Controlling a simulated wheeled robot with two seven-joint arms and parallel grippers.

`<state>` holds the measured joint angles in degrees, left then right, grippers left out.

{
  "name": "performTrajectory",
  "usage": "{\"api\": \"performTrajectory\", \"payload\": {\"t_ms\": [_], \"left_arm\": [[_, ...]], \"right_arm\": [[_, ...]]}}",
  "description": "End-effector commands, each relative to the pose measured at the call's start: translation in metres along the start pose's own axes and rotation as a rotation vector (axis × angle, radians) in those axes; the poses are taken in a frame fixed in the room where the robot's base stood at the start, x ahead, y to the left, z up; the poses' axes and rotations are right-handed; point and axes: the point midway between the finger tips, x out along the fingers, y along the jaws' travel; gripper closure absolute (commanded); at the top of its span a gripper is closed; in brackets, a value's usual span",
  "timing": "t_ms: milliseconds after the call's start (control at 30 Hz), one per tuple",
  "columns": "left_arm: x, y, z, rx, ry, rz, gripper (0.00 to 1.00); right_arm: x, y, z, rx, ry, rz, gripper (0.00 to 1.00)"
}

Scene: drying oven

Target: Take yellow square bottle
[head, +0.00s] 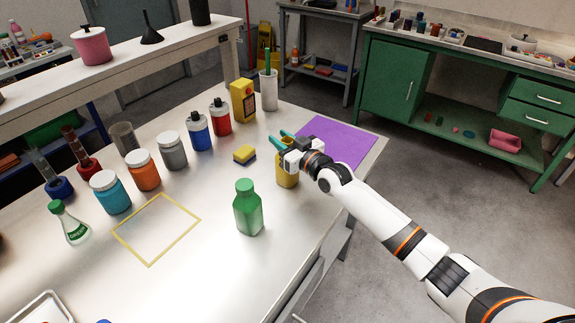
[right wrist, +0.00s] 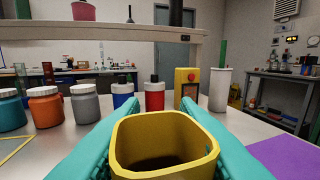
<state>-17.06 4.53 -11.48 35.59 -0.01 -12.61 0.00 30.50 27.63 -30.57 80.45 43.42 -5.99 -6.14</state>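A yellow, square, open-topped container (head: 287,178) is near the right side of the white table. My right gripper (head: 281,139) partly covers its upper part in the head view. In the right wrist view the yellow container (right wrist: 162,130) is upright with its open mouth showing a dark inside. The teal fingers of my right gripper (right wrist: 150,112) run along its left and right sides. I cannot tell whether they press on it or whether its base touches the table. My left gripper is not in view.
A green bottle (head: 248,208) stands nearby, towards the front. A yellow sponge (head: 244,154) lies to the left. A yellow box with a red knob (right wrist: 187,88) and several capped bottles stand behind. A purple mat (head: 345,143) is at the right; a yellow square outline (head: 127,242) marks bare table.

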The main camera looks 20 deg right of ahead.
Motion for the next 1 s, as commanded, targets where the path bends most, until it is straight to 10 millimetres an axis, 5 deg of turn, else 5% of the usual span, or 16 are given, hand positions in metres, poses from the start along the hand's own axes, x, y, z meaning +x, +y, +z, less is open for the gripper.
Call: {"api": "performTrajectory", "payload": {"t_ms": [167,467,1000], "left_arm": [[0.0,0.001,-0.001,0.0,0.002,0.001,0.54],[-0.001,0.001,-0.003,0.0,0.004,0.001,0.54],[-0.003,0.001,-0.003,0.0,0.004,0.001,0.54]], "right_arm": [[0.0,0.0,0.0,0.0,0.0,0.0,1.0],[0.0,0.0,0.004,0.0,-0.002,0.0,1.0],[0.0,0.0,0.093,-0.001,-0.002,0.0,1.0]]}}
